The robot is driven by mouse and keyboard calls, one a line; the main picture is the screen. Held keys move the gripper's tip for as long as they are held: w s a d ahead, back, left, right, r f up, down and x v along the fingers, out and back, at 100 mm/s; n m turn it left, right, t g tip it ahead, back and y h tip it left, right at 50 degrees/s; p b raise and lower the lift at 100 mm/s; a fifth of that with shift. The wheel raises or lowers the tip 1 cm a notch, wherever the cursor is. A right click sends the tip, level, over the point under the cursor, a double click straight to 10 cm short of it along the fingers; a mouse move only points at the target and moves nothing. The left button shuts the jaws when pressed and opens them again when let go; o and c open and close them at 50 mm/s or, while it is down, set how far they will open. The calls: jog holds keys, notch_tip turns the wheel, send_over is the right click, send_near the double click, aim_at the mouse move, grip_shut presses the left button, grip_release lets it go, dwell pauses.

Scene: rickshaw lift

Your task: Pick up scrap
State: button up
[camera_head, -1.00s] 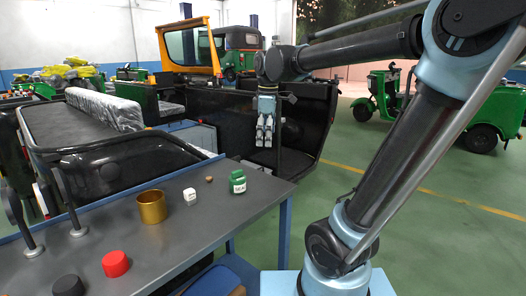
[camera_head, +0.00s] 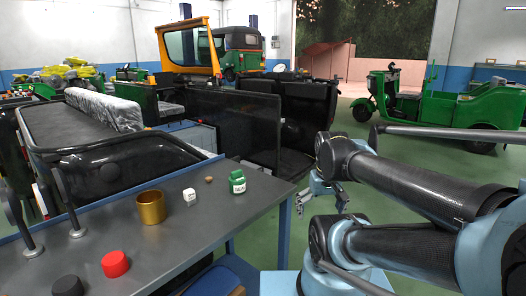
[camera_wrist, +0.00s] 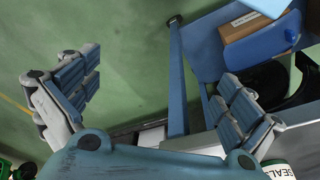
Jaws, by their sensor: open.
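A small brown lump (camera_head: 209,179), which may be the scrap, lies on the grey workbench (camera_head: 228,216) near its back edge. It sits between a white cube (camera_head: 189,195) and a green labelled bottle (camera_head: 237,182). A brass-coloured cup (camera_head: 151,207) stands to their left. My gripper (camera_head: 322,203) is open and empty, off the right edge of the bench and apart from the lump. In the wrist view my gripper's fingers (camera_wrist: 160,80) are spread above the green floor and the bench's blue leg. The lump is not visible there; part of the bottle (camera_wrist: 278,171) shows at lower right.
A red knob (camera_head: 115,264) and a black knob (camera_head: 68,286) are at the bench's front left. A black vehicle body (camera_head: 110,160) stands behind the bench. A cardboard box (camera_wrist: 250,24) sits on a blue lower shelf. Green floor is open to the right.

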jog(key=shift+s+d+f+m, duration=0.45)
jog(key=shift+s+f+m, duration=0.05)
jog(key=shift+f, duration=0.2)
jog(key=shift+c, duration=0.2)
jog(key=c, duration=0.4)
jog(key=shift+w+a+r, duration=0.2)
jog(key=shift+w+r, duration=0.05)
jog(key=shift+r, duration=0.1)
jog(key=c, duration=0.5)
jog(key=shift+m, duration=0.4)
jog(key=w+a+r, duration=0.1)
jog(key=w+r, duration=0.1)
jog(key=r, duration=0.1)
jog(key=shift+w+a, duration=0.1)
jog(key=shift+a, duration=0.25)
jog(key=c, duration=0.8)
jog(key=w+a+r+m, duration=0.3)
jog(key=w+a+r, duration=0.45)
jog(key=a, duration=0.45)
jog(key=w+a+r+m, duration=0.3)
jog(key=w+a+r, duration=0.4)
jog(key=a+r, duration=0.3)
jog(key=m+g, duration=0.1)
jog(key=m, duration=0.1)
send_over(209, 178)
jog(key=shift+y, duration=0.4)
notch_tip(209, 178, down, 10)
jog(key=shift+w+d+r, duration=0.1)
jog(key=shift+w+f, duration=0.1)
jog(key=shift+f, duration=3.15)
